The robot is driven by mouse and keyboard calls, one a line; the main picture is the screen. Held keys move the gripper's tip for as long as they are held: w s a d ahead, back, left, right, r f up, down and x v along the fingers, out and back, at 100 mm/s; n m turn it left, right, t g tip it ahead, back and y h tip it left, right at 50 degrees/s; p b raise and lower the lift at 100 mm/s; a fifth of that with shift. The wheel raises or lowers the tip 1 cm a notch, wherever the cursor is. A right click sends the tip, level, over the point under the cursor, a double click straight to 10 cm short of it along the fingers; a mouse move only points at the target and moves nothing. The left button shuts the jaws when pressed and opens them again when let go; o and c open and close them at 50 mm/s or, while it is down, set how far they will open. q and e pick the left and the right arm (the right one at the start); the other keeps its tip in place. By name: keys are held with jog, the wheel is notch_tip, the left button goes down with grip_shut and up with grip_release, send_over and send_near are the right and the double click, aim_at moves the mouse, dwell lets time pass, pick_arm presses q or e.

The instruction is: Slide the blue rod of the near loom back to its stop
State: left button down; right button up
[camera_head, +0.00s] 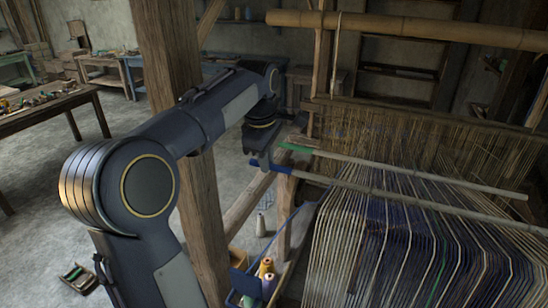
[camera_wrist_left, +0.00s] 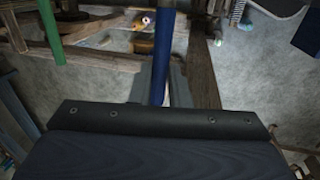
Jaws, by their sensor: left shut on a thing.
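The near loom's blue rod has a blue end (camera_head: 282,169), and its pale length runs right across the warp threads. The blue end also shows in the left wrist view (camera_wrist_left: 164,45), running up from between the fingers. My left gripper (camera_head: 262,162) is shut on the blue end, at the rod's left tip. The wrist housing hides part of the grip in the left wrist view (camera_wrist_left: 158,90). A stop for the rod cannot be made out. My right gripper is not in view.
A parallel rod with a green end (camera_head: 297,148) lies just behind; its green part shows in the wrist view (camera_wrist_left: 51,30). A wooden post (camera_head: 172,70) stands beside my left arm. Below are a blue crate with thread cones (camera_head: 268,268) and a pale cone (camera_head: 261,225).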

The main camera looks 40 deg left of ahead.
pick_arm(q)
jog(key=c, duration=1.8)
grip_release()
jog(key=o, duration=0.4)
jog(key=shift+s+d+r, duration=0.1)
jog(key=shift+s+r, duration=0.05)
jog(key=shift+s, duration=0.15)
jog(key=shift+o, duration=0.2)
jog(key=shift+w, duration=0.1)
notch_tip(320, 180, up, 8)
jog(key=s, duration=0.1)
jog(key=shift+s+d+f, duration=0.15)
jog(key=shift+s+f, duration=0.05)
jog(key=shift+s+f, duration=0.1)
